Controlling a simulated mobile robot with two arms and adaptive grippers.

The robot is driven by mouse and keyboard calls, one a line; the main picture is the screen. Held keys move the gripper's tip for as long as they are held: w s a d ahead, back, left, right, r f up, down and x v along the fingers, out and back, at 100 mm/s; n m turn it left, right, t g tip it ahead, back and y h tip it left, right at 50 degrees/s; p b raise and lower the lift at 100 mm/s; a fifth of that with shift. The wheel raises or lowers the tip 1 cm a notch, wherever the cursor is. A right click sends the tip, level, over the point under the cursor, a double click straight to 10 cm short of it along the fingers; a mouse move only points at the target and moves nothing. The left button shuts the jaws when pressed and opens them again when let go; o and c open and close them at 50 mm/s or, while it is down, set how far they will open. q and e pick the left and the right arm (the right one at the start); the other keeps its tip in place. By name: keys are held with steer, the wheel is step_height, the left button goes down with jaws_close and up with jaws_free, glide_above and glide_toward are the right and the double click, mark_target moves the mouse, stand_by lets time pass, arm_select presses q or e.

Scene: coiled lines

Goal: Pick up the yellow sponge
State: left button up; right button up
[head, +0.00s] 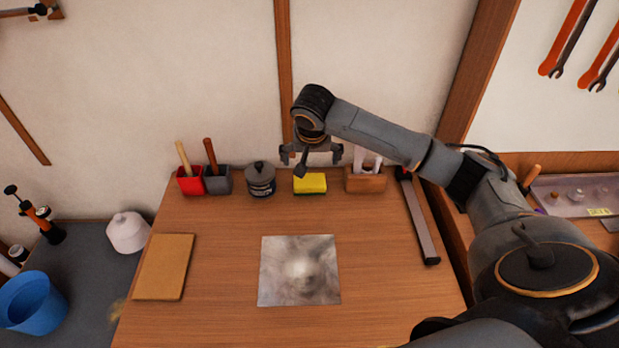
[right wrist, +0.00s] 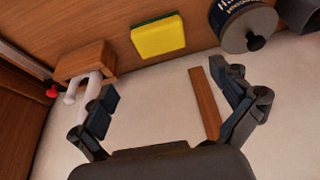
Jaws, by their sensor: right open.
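The yellow sponge (head: 310,184) lies near the back edge of the wooden table, between a dark tin and a wooden holder. It has a thin green side, seen in the right wrist view (right wrist: 158,36). My right gripper (head: 312,160) is open and empty above the sponge in the head view. In the right wrist view its two fingers (right wrist: 170,97) are spread apart, with the sponge beyond them and apart from both. My left gripper is not in view.
The dark tin (head: 261,179) stands just left of the sponge, and the wooden holder (head: 366,181) with pale tools just right. Red (head: 190,183) and grey (head: 217,181) cups stand farther left. A square metal plate (head: 299,290) lies mid-table. A long dark bar (head: 420,222) lies at right.

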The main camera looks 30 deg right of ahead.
glide_above(310, 181)
steer(key=s+a, duration=0.1)
steer(key=s, duration=0.1)
step_height(310, 181, down, 5)
steer(key=shift+w+f+p, duration=0.15)
steer(key=shift+f+p, duration=0.05)
steer(key=shift+p, duration=0.1)
steer(key=shift+w+f, duration=0.15)
steer(key=shift+f, duration=0.15)
steer(key=shift+p+x, duration=0.7)
steer(key=shift+x, duration=1.65)
steer(key=shift+f, duration=0.3)
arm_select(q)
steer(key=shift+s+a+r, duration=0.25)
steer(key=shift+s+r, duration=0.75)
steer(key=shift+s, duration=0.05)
arm_select(e)
steer(key=shift+a, duration=0.1)
steer(key=c, duration=0.8)
